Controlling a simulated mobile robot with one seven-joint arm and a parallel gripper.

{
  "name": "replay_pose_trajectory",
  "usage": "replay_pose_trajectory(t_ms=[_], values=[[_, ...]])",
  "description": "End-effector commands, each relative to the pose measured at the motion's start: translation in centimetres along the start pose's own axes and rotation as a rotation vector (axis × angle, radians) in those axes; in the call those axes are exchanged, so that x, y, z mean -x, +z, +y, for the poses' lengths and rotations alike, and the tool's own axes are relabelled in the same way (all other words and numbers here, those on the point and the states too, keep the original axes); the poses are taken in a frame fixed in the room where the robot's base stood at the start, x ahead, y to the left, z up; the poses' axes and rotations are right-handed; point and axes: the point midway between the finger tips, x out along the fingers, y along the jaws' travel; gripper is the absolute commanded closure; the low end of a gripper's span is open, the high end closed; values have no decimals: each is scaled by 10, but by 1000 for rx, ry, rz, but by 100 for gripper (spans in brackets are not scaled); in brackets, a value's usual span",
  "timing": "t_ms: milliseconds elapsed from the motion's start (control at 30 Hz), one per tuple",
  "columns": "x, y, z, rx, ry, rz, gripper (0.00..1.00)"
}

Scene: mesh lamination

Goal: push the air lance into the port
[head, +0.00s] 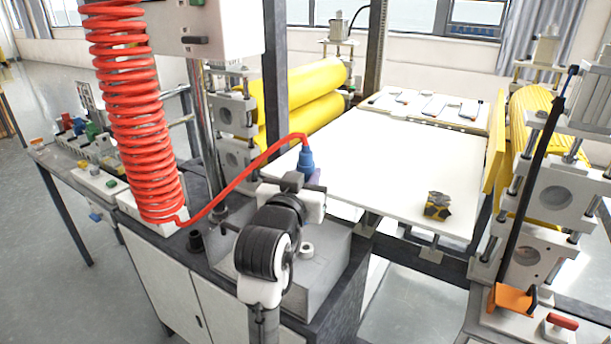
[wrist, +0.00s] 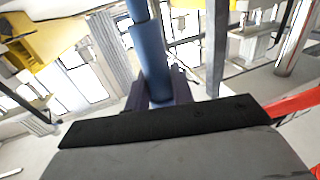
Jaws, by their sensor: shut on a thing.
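The air lance (head: 306,158) is a blue cylinder with a red hose at its top end. My gripper (head: 309,183) is shut on it, above the grey block on the cabinet. In the wrist view the blue lance (wrist: 151,62) stands between the dark fingers (wrist: 158,98). My arm hides part of the block and the lance's lower end.
The coiled red hose (head: 128,110) hangs at the left and its lower run loops to the lance. The grey block (head: 325,262) sits on the cabinet (head: 185,295). A white table (head: 400,160) with a small yellow-black object (head: 437,206) lies behind, between yellow rollers (head: 310,85).

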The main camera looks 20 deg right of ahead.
Motion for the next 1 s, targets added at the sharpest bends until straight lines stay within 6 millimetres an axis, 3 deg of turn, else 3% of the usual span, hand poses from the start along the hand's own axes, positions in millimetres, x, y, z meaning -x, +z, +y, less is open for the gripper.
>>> replay_pose_trajectory(t_ms=[167, 733, 1000], values=[[0, 0, 0, 1, 0, 0, 100], [0, 50, 0, 2, 0, 0, 100], [0, 58, 0, 1, 0, 1, 100]])
